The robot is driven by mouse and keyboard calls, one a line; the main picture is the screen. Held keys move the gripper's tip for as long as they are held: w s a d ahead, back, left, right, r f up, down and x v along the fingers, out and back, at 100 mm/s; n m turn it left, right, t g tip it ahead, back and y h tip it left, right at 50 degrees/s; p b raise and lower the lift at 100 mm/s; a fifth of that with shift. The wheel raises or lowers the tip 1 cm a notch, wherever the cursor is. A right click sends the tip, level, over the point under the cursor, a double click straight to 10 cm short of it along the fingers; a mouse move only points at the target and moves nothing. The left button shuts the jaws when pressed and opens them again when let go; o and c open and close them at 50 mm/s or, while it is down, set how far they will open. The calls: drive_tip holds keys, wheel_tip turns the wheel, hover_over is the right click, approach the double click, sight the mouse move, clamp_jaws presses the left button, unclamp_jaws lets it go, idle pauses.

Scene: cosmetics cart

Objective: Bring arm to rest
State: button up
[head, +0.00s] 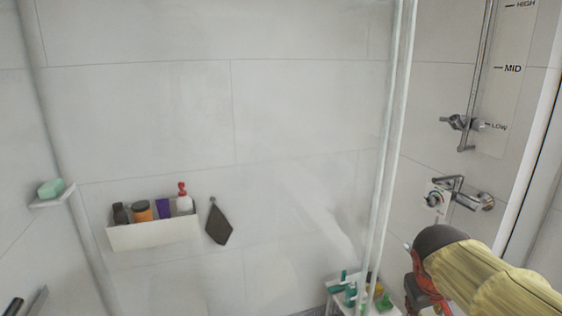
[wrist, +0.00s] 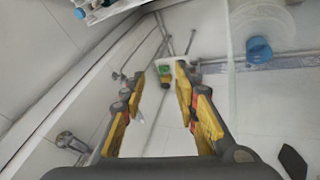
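My arm, in a yellow sleeve with a dark end, comes in from the lower right of the head view. My gripper (head: 416,285) shows there only in part, its red and dark parts next to the cosmetics cart. In the wrist view my gripper (wrist: 164,70) has its two yellow and grey fingers well apart. No object is held between them. A small green and yellow thing beyond the fingertips appears to be at a distance. The cart (head: 338,308) with several green bottles stands at the bottom of the head view, left of my gripper.
A glass panel edge (head: 392,130) stands upright left of my arm. A shower valve (head: 462,194) and rail (head: 481,60) are on the right wall. A white wall shelf (head: 155,236) holds several bottles, with a dark cloth (head: 219,225) beside it. Green soap (head: 50,188) sits on a corner dish.

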drive_tip(key=s+a+f+t+y, duration=0.1)
drive_tip(key=s+a+f+y, duration=0.1)
drive_tip(key=s+a, duration=1)
drive_tip(key=s+y, duration=0.1)
drive_tip(key=s, duration=0.2)
drive_tip(key=shift+s+a+f+m+y, duration=0.2)
drive_tip(key=shift+s+f+m+y, duration=0.1)
drive_tip(key=shift+s+f, duration=0.05)
drive_tip(key=shift+d, duration=0.1)
idle(1.1)
